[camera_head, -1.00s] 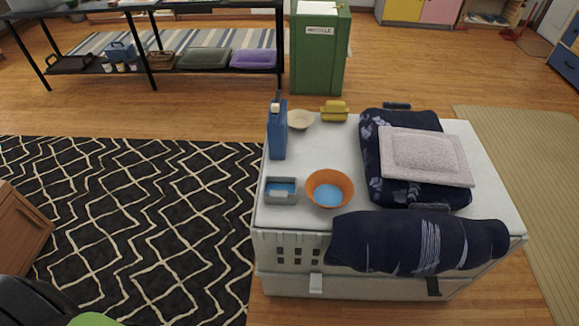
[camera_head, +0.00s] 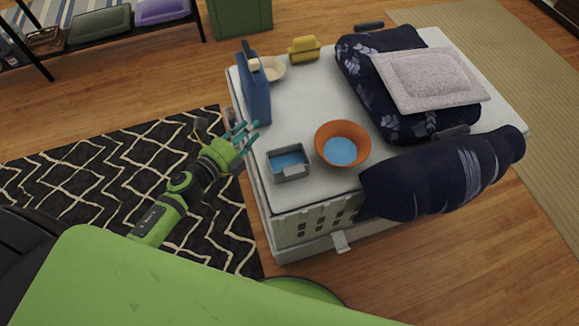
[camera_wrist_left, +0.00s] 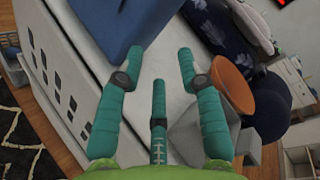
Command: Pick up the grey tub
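The grey tub (camera_head: 289,174) is a small square container with a blue inside and a light tab on its front side. It stands upright near the left front corner of the white crate-like top (camera_head: 300,105). My left gripper (camera_head: 243,133), with teal fingers, is spread open and empty, just left of the tub and apart from it. In the left wrist view, my open fingers (camera_wrist_left: 160,62) point over the white top, and the tub (camera_wrist_left: 186,134) shows at lower right, partly hidden by a finger. My right gripper is not in view.
An orange bowl (camera_head: 343,130) stands close right of the tub. A blue jug (camera_head: 254,92) stands behind it at the left edge. A cream bowl (camera_head: 272,68), yellow object (camera_head: 304,48), dark folded bedding (camera_head: 400,120) and a navy roll (camera_head: 440,175) are also on top.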

